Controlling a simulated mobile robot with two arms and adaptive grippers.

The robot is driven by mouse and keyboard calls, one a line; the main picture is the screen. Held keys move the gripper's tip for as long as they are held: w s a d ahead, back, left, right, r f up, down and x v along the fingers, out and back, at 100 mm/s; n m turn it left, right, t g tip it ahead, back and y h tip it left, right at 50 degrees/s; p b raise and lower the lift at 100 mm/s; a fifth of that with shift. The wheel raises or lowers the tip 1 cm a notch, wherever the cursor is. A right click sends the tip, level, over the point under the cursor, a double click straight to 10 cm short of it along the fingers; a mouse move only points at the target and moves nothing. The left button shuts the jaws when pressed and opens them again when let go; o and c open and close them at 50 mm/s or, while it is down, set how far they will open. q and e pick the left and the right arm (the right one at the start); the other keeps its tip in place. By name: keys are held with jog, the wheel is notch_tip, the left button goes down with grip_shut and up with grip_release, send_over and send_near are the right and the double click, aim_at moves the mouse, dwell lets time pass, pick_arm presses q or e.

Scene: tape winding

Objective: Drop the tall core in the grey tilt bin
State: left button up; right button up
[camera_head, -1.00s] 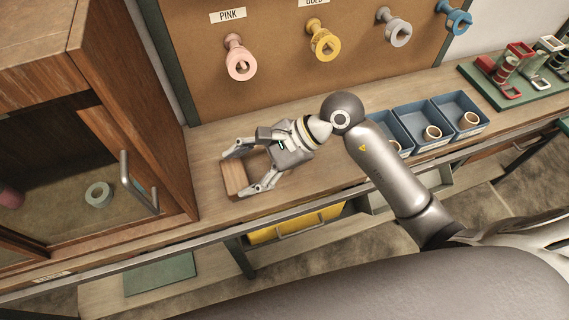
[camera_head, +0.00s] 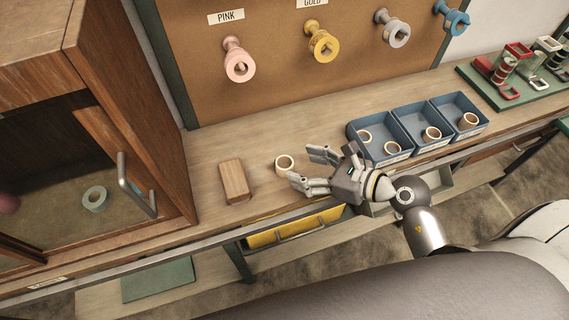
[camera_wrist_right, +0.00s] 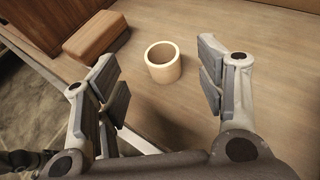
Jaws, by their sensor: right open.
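A cream ring-shaped core (camera_head: 284,164) stands on the bench, and in the right wrist view the core (camera_wrist_right: 163,64) looks fairly tall, upright and hollow. My right gripper (camera_head: 305,168) is open and empty, just to the right of the core in the head view. In the wrist view the core lies ahead of the open fingers (camera_wrist_right: 165,85), apart from them. More cream cores, which look shorter or similar, lie in the blue bins (camera_head: 432,133). My left gripper is not in view.
A wooden block (camera_head: 234,181) lies left of the core; it also shows in the wrist view (camera_wrist_right: 95,36). A wooden cabinet (camera_head: 135,110) stands at the left. A yellow drawer (camera_head: 290,229) sits below the bench edge. Spools hang on the pegboard (camera_head: 280,85).

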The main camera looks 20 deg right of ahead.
aim_at(278, 161)
jog(key=x, duration=0.5)
jog(key=p+x, duration=0.1)
jog(key=x, duration=0.1)
jog(key=shift+w+f, duration=0.1)
jog(key=shift+f, duration=0.3)
jog(key=c, duration=0.9)
jog(key=shift+r, duration=0.1)
